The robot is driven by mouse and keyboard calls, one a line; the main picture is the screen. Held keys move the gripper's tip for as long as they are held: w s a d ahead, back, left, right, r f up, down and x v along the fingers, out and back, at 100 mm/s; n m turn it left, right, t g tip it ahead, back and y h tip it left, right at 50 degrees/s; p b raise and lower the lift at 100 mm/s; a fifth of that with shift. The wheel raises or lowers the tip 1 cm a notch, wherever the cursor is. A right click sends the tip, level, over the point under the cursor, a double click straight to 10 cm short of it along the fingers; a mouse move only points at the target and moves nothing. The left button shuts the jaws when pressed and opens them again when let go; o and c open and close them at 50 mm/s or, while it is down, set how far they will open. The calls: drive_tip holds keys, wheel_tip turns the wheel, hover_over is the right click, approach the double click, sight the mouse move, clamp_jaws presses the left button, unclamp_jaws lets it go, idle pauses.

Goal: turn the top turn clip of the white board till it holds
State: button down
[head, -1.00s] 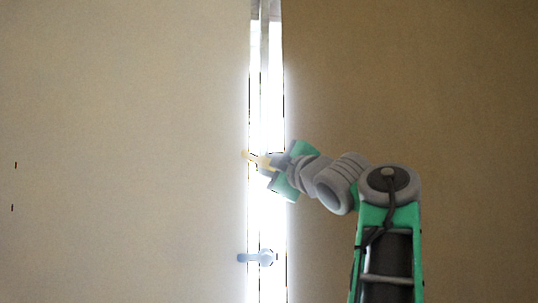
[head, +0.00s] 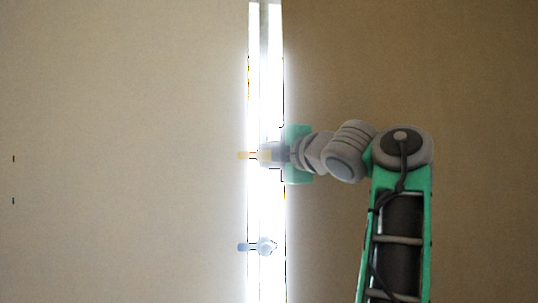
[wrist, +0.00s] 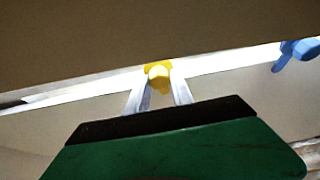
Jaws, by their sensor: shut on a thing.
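The yellow top turn clip (head: 246,156) lies level across the left part of a bright vertical strip in the head view. Its tip reaches slightly over the edge of the pale board (head: 120,150) on the left. My gripper (head: 266,155) comes from the right and is shut on the clip; its fingers are partly lost in the glare. In the wrist view the yellow clip (wrist: 158,74) sits between my two fingertips (wrist: 159,90), at the bright strip. The clip's far end is partly hidden there.
A blue clip (head: 258,247) sits lower on the bright strip (head: 267,205), also lying level; it shows at the right in the wrist view (wrist: 297,51). A brown panel (head: 480,110) fills the right side. The space in front of the pale board is clear.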

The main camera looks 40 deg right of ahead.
drive_tip(key=c, duration=1.4)
unclamp_jaws()
drive_tip(key=v, duration=0.7)
drive_tip(key=shift+s+a, duration=0.1)
drive_tip(key=shift+s, duration=0.3)
